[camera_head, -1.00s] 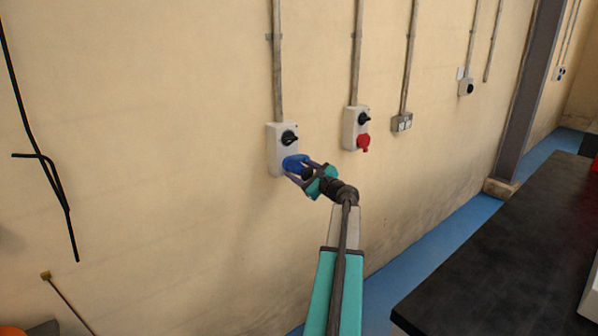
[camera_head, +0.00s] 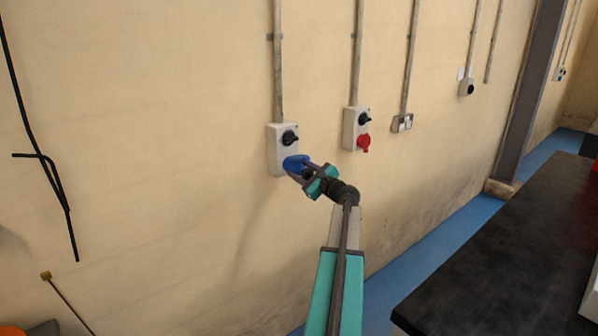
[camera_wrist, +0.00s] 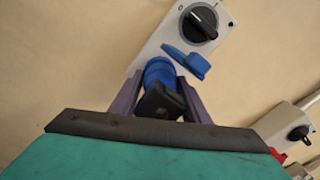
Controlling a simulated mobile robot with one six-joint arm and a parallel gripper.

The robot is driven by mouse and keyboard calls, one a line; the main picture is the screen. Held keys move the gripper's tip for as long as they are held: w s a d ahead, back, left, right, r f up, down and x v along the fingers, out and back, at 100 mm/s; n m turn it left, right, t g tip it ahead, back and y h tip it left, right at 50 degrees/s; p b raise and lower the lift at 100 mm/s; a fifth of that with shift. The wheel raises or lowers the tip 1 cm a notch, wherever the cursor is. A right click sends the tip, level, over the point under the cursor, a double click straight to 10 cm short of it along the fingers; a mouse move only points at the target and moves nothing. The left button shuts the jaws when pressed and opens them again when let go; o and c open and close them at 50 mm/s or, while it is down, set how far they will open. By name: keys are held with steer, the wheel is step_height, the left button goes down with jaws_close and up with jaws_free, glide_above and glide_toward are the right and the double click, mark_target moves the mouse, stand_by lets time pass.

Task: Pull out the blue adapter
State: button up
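The blue adapter (camera_wrist: 158,73) sits at the lower end of a white wall switch box (camera_head: 280,140), beside the box's raised blue flap (camera_wrist: 187,62). It has a black rear part (camera_wrist: 160,101) facing me. In the head view the blue adapter (camera_head: 294,162) appears seated at the box. My gripper (camera_wrist: 161,82) has one purple finger on each side of it, closed against its sides. In the head view my gripper (camera_head: 304,170) reaches the box from the lower right. The adapter's front end and the exact finger contact are partly hidden.
A double socket (camera_head: 402,123) is further right. A dark tabletop (camera_head: 500,250) stands at the lower right. The wall left of the box is clear nearby.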

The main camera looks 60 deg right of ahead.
mark_target(310, 175)
steer(key=shift+s+a, duration=0.1)
steer(key=shift+s, duration=0.2)
steer(key=shift+s+a, duration=0.1)
steer(key=shift+s, duration=0.15)
steer(key=shift+v, duration=1.15)
stand_by(0.6)
steer(key=shift+b+v, duration=0.4)
steer(key=shift+v, duration=2.1)
